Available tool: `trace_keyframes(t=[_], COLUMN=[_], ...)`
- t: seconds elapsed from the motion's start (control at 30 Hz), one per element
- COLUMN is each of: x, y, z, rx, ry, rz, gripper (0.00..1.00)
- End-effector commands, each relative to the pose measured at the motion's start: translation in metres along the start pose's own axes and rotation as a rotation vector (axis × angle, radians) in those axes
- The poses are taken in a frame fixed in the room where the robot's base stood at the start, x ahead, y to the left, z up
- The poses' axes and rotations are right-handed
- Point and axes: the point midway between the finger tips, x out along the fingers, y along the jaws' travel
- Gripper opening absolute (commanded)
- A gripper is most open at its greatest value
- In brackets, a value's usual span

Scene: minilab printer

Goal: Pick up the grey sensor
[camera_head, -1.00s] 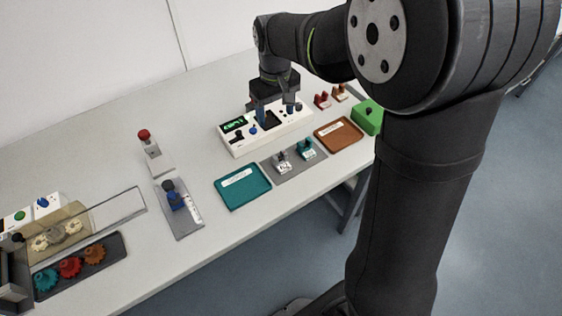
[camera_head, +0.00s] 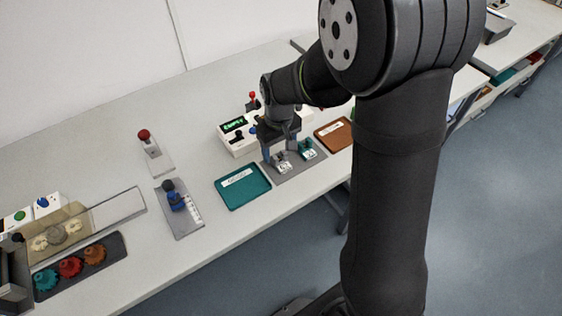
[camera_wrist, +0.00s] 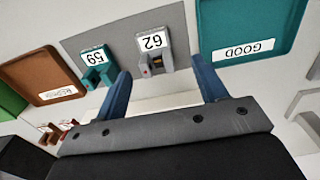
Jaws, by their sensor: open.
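The grey sensor (camera_wrist: 154,62) with a white label reading 62 stands on a grey mat (camera_wrist: 105,28) in the wrist view. It also shows in the head view (camera_head: 283,165), on the left part of the mat. My gripper (camera_wrist: 161,82) is open and empty, its two blue fingers on either side of the grey sensor's near end, not closed on it. In the head view my gripper (camera_head: 282,157) hangs just over the mat. A teal sensor (camera_wrist: 98,68) labelled 59 stands beside the grey one, just outside a finger.
A teal tray (camera_head: 236,203) marked GOOD lies left of the mat in the head view, and a brown tray (camera_head: 333,142) lies to its right. A white tester box (camera_head: 231,144) stands behind my gripper. A blue-knobbed fixture (camera_head: 180,222) stands farther left.

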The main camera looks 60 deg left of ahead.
Motion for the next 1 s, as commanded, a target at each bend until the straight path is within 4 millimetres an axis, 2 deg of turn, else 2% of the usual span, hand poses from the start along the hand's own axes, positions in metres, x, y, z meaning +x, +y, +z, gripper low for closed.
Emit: trace_keyframes(t=[0.33,0.47,0.67,0.77,0.9,0.93,1.0], x=[0.044,0.052,0.052,0.052,0.052,0.052,0.052], y=[0.005,0.005,0.005,0.006,0.006,0.006,0.006], z=[0.001,0.001,0.0,0.0,0.0,0.0,0.0], rx=[0.0,0.0,0.0,0.0,0.0,0.0,0.0], ry=[-0.003,-0.001,0.0,0.0,0.0,0.0,0.0], rz=[-0.001,0.0,0.0,0.0,0.0,0.0,0.0], gripper=[0.65,0.65,0.65,0.5,0.22,0.18,0.17])
